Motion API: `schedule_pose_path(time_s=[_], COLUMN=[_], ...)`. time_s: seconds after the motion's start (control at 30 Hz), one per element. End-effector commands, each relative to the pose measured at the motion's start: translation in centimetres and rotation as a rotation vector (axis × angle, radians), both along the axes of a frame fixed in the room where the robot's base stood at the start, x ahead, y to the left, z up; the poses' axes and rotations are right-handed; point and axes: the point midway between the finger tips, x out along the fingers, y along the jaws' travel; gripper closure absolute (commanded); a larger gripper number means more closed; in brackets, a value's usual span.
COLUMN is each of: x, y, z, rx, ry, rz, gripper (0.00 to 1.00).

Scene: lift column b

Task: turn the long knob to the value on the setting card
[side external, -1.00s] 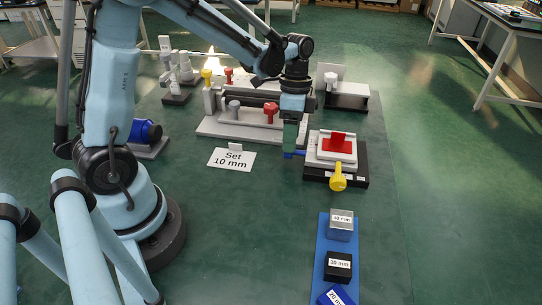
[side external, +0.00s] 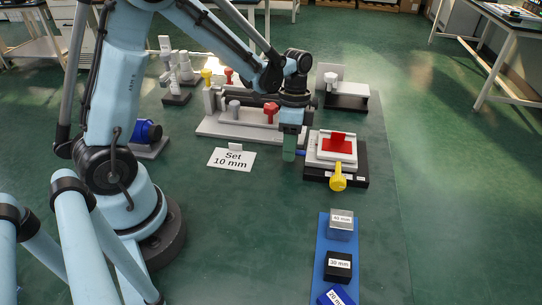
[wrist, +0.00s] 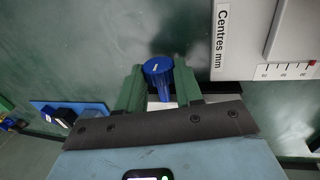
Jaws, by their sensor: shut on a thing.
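The setting card (side external: 232,158) lies flat on the dark green mat and reads "Set 10 mm". A blue knob (side external: 300,153) sticks out from the left side of a black-based stage (side external: 345,172), which has a white frame and a red top piece (side external: 337,143). My gripper (side external: 289,155) is down over the knob's outer end. In the wrist view my green fingers (wrist: 158,90) stand on either side of the blue knob (wrist: 158,72), shut on it; a white mark shows on its end. The stage's own scale cannot be read.
A yellow knob (side external: 338,178) faces the front of the stage. Behind left is a grey device (side external: 215,127) with red and grey knobs; the wrist view shows its "Centres mm" label (wrist: 220,38). A blue tray (side external: 322,240) with marked blocks lies in front.

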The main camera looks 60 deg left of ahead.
Motion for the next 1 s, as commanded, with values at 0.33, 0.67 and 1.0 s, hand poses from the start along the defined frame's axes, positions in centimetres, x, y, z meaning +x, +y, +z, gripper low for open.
schedule_pose_path(time_s=[0.33, 0.67, 1.0], x=[-0.11, -0.47, -0.78], y=[-0.09, -0.47, -0.87], z=[0.05, 0.07, -0.08], rx=[0.037, 0.201, 0.418], ry=[-0.037, -0.199, -0.42], rz=[-0.002, -0.006, -0.007], gripper=[0.95, 0.95, 0.95])
